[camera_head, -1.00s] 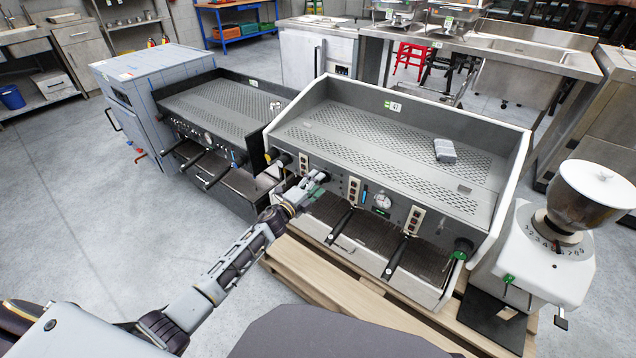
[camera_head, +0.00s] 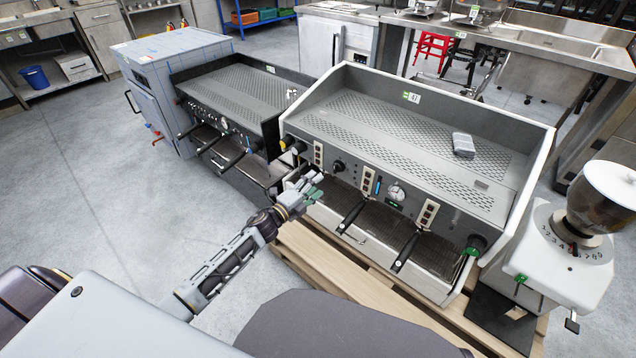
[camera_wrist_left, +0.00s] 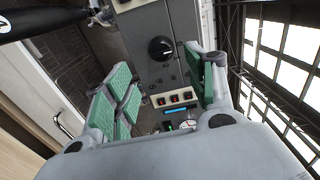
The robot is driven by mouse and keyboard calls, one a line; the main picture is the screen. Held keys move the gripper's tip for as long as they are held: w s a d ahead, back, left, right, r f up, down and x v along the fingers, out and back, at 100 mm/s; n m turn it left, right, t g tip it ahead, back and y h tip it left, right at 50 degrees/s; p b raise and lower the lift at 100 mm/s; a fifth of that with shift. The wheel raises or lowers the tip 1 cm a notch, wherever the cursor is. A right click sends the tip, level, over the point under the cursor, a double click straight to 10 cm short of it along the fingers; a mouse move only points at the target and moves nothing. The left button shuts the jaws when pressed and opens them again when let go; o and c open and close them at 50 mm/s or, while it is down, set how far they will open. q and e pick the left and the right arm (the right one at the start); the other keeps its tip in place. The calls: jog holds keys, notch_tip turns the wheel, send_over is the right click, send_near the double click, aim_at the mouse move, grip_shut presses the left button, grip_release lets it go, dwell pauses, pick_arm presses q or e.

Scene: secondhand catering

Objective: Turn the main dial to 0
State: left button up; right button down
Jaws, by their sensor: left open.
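The main dial is a round black knob (camera_head: 338,166) on the front panel of the large grey espresso machine (camera_head: 420,125). In the left wrist view the dial (camera_wrist_left: 160,49) shows a white pointer mark; I cannot read any numbers around it. My left gripper (camera_head: 313,188) is in front of the panel, below and left of the dial in the head view. It is open and empty, with green pads. In the wrist view the dial lies beyond and between the fingers (camera_wrist_left: 158,62), apparently apart from them. My right gripper is not in view.
Black portafilter handles (camera_head: 351,217) stick out below the panel near my gripper. A gauge (camera_head: 396,193) and rocker switches (camera_head: 367,180) sit right of the dial. A second, darker machine (camera_head: 235,100) stands left, a grinder (camera_head: 565,255) right. A wooden pallet (camera_head: 330,265) is underneath.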

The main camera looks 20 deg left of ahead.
pick_arm(q)
jog(key=shift+v, duration=0.8)
jog(key=s+a+f+n+g+y, duration=0.4)
jog(key=a+f+n+g+y, duration=0.45)
jog(key=n, duration=0.65)
jog(key=s+d+f+n+g+h, duration=0.1)
jog(key=s+d+f+g, duration=0.1)
jog(key=s+d+f, duration=0.3)
jog(key=s+d+f+n+g+h, duration=0.1)
jog(key=s+d+f, duration=0.4)
jog(key=s, duration=0.9)
jog(key=s+d+f+n+g+h+p, duration=0.1)
jog(key=s+d+f+g, duration=0.3)
jog(key=s, duration=0.6)
jog(key=shift+d+f+n, duration=0.4)
jog(key=shift+d+n, duration=0.3)
jog(key=shift+d, duration=0.1)
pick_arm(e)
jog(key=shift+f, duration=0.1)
